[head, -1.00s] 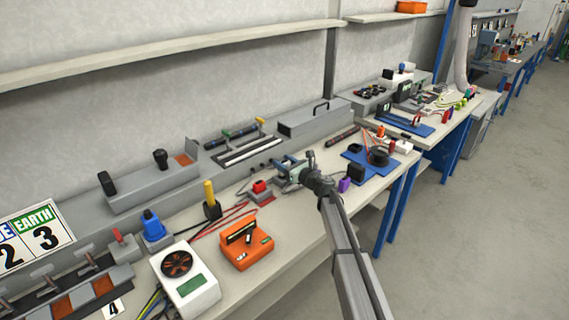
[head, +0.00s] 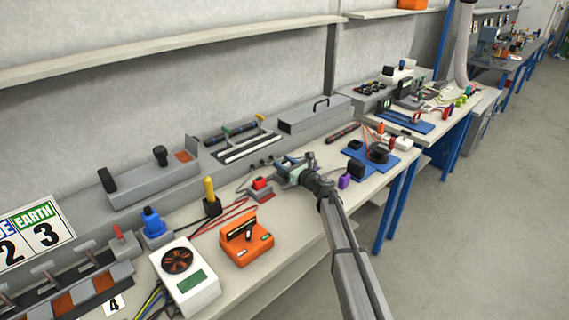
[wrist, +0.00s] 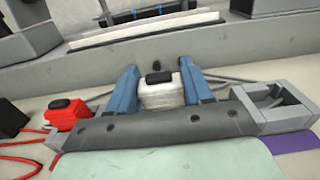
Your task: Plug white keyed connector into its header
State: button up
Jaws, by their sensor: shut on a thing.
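A white connector (wrist: 162,94) with a black top piece sits between the two blue fingers of my gripper (wrist: 160,88) in the wrist view. The fingers are shut on its sides. In the head view my gripper (head: 285,172) is low over the bench, right of a red block with a dark top (head: 261,184). That red block (wrist: 68,113) shows at the left in the wrist view. The connector is too small to make out in the head view. The connector's underside is hidden by my gripper body, and I cannot clearly make out its header.
An orange meter (head: 246,243) and a white box with a fan (head: 184,275) stand front left. A purple block (head: 344,181) and a blue mat (head: 365,166) are right of my gripper. Grey housings (head: 150,186) line the back. Loose red cables (head: 232,212) lie left.

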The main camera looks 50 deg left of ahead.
jog(key=shift+f, duration=0.7)
jog(key=o, duration=1.1)
jog(key=d, duration=1.3)
jog(key=shift+d, duration=0.4)
